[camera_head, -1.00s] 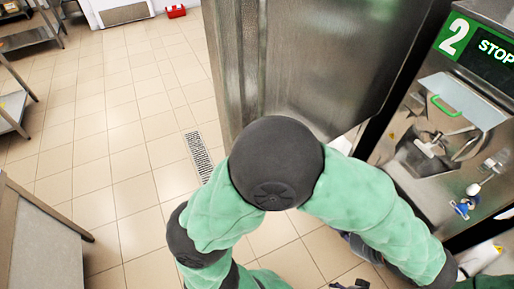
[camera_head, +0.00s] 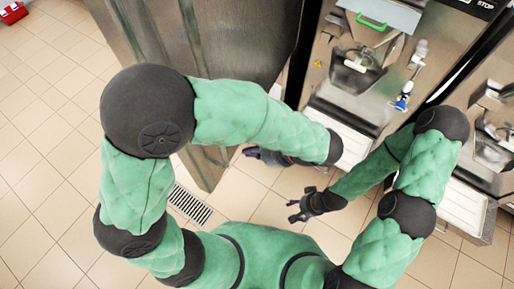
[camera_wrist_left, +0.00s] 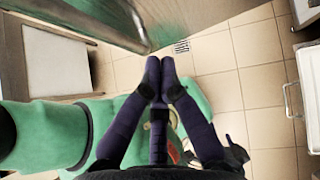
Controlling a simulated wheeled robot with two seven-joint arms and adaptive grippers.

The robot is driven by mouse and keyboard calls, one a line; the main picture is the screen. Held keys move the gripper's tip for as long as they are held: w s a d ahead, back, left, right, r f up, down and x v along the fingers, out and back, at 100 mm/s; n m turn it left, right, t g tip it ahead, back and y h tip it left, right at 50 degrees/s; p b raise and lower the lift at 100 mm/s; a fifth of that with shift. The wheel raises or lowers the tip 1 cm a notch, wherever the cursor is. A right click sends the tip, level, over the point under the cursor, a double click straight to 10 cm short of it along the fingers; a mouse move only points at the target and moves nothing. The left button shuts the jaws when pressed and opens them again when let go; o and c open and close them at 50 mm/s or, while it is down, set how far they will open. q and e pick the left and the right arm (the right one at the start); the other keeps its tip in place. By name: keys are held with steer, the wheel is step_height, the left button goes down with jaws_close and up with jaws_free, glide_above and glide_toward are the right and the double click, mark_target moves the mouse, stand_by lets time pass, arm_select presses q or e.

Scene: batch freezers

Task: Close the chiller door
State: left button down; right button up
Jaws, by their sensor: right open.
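The chiller door (camera_head: 230,45) is a tall brushed-steel panel at the upper left of the head view. It stands swung out over the floor, and my left arm hides part of it. My left gripper (camera_head: 262,156) is beside the door's lower right side, below the steel machine. In the left wrist view its dark fingers (camera_wrist_left: 160,65) meet at the tips, with nothing seen between them. The door's lower corner (camera_wrist_left: 138,38) shows just above the fingertips; I cannot tell whether they touch it. My right gripper (camera_head: 305,204) is open and empty, further right and lower.
A steel machine (camera_head: 335,85) with a green handle and white tray stands right of the door, another machine (camera_head: 490,130) further right. A floor drain (camera_head: 190,205) lies below the door. A red box (camera_head: 14,13) is at the far left.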

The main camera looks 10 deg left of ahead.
arm_select(q)
steer(key=w+a+f, duration=0.1)
steer(key=a+f, duration=0.2)
steer(key=a, duration=0.4)
steer(key=shift+w+b, duration=0.4)
steer(key=shift+b, duration=0.05)
steer(key=shift+a, duration=0.15)
